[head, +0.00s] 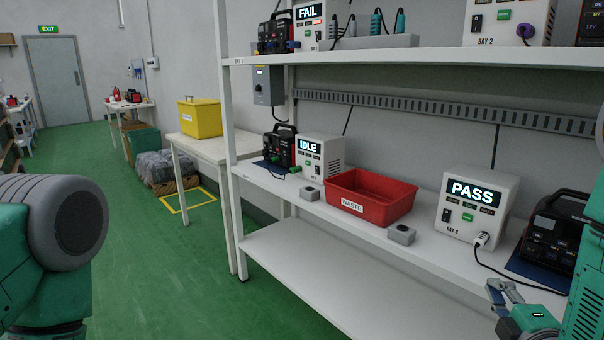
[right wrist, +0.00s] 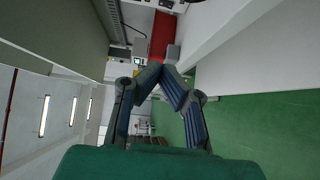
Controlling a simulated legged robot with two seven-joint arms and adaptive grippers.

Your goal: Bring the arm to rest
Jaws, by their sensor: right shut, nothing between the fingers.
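My right gripper (head: 500,288) is at the lower right of the head view, in front of the shelf's middle board. In the right wrist view its two fingers (right wrist: 167,72) meet at the tips, shut and empty. It appears apart from the shelf; the exact gap is hard to tell. My left arm shows only as a rounded grey and green link at the left edge of the head view. The left gripper is out of frame.
The white shelf (head: 330,208) holds a red WASTE bin (head: 372,196), an IDLE tester (head: 320,155), a PASS tester (head: 478,207) with a plugged cable, and a black power unit (head: 551,240). A yellow bin (head: 200,118) stands on a table. Green floor (head: 160,260) left is clear.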

